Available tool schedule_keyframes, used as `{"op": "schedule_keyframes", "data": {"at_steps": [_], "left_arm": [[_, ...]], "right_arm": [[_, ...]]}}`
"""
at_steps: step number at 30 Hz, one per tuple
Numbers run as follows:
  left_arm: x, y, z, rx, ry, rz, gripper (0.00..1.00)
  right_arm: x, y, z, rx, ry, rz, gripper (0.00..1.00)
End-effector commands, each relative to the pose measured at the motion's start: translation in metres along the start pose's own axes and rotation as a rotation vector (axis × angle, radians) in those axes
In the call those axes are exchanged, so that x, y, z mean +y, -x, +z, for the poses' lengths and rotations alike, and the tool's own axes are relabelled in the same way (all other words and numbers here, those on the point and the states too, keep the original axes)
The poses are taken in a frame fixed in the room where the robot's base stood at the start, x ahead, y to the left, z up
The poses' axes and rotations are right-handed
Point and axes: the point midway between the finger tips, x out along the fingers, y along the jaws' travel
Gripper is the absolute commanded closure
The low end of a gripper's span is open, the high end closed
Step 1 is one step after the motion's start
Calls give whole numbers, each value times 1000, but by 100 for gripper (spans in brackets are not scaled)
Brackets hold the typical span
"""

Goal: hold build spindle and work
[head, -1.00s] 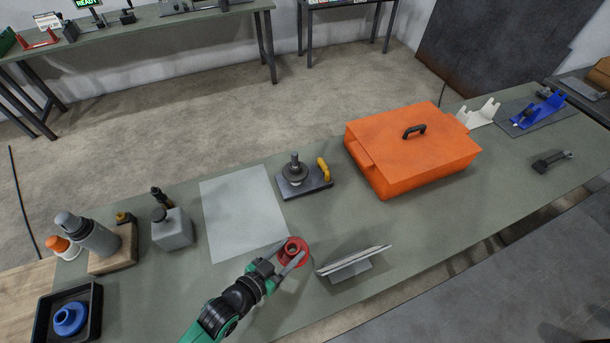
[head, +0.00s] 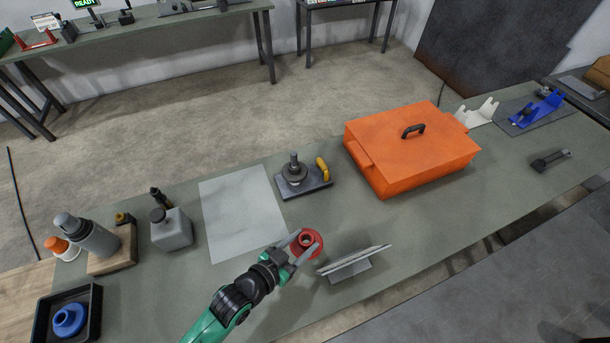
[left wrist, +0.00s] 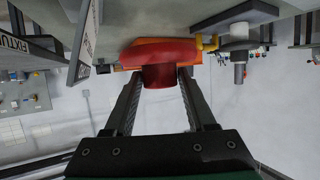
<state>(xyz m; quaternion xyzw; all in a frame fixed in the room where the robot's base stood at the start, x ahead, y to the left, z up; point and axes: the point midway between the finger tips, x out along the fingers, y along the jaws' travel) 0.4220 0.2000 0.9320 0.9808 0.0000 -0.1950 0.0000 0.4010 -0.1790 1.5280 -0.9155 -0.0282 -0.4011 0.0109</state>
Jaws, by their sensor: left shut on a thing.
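My left gripper (head: 296,248) is shut on a red flanged pulley part (head: 306,241) and holds it near the front of the workbench, just left of a tilted sign plate. In the left wrist view the red part (left wrist: 160,76) sits between the two fingertips (left wrist: 157,82). The spindle fixture (head: 294,170), a grey upright spindle with a round collar on a dark base with a yellow handle, stands behind it. It also shows in the left wrist view (left wrist: 239,50). The spindle's top is bare. My right gripper is not in view.
An orange lidded case (head: 412,150) stands right of the fixture. A pale mat (head: 240,212) lies to its left. The sign plate (head: 352,262) stands close right of my gripper. A black tray (head: 92,325) with a blue pulley part (head: 69,319) and several bottles are at left.

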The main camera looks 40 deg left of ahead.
Motion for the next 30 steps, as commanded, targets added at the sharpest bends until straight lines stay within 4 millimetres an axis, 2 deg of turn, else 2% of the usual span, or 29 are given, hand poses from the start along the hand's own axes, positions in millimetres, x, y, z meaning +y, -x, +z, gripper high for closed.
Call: {"op": "schedule_keyframes", "data": {"at_steps": [26,30], "left_arm": [[0,0,-1,2,0,0,100],[0,8,7,-10,0,0,100]], "right_arm": [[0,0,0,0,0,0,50],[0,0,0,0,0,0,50]]}}
